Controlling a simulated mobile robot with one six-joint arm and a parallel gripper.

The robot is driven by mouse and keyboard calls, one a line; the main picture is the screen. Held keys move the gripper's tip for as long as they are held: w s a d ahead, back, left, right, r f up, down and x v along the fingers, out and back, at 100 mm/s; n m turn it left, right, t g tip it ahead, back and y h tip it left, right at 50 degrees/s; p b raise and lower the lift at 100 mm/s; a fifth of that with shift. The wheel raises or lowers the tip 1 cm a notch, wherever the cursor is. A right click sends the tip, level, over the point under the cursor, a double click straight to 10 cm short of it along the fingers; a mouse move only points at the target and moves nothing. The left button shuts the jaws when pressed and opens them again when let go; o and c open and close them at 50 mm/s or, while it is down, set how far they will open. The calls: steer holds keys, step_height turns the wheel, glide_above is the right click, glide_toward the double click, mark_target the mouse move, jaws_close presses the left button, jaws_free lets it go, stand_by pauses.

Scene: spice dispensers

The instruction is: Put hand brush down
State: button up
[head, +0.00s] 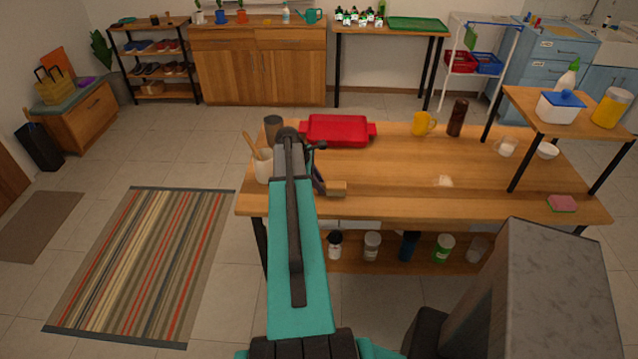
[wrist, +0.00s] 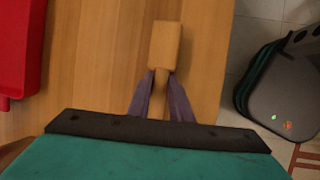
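The hand brush shows in the wrist view as a pale wooden block (wrist: 165,45) with a short wooden handle between my fingertips. In the head view the brush (head: 337,188) is over the front left part of the wooden table (head: 400,195). My gripper (wrist: 161,78) has its two grey-purple fingers closed on the handle, one on each side. In the head view my gripper (head: 319,183) is partly hidden behind my arm. The brush is low over the tabletop; whether it touches the wood I cannot tell.
A red tray (head: 338,131) lies behind the brush. A grey cup (head: 272,128) and a white utensil holder (head: 264,168) stand at the table's left end. A yellow mug (head: 422,124) and a brown bottle (head: 457,118) stand at the back. The middle of the table is mostly clear.

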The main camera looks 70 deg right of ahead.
steer(key=o, duration=0.4)
steer(key=shift+r, duration=0.25)
steer(key=shift+b+v, duration=1.65)
steer(key=shift+v, duration=4.25)
steer(key=shift+w+a+f, duration=0.1)
steer(key=shift+w, duration=0.1)
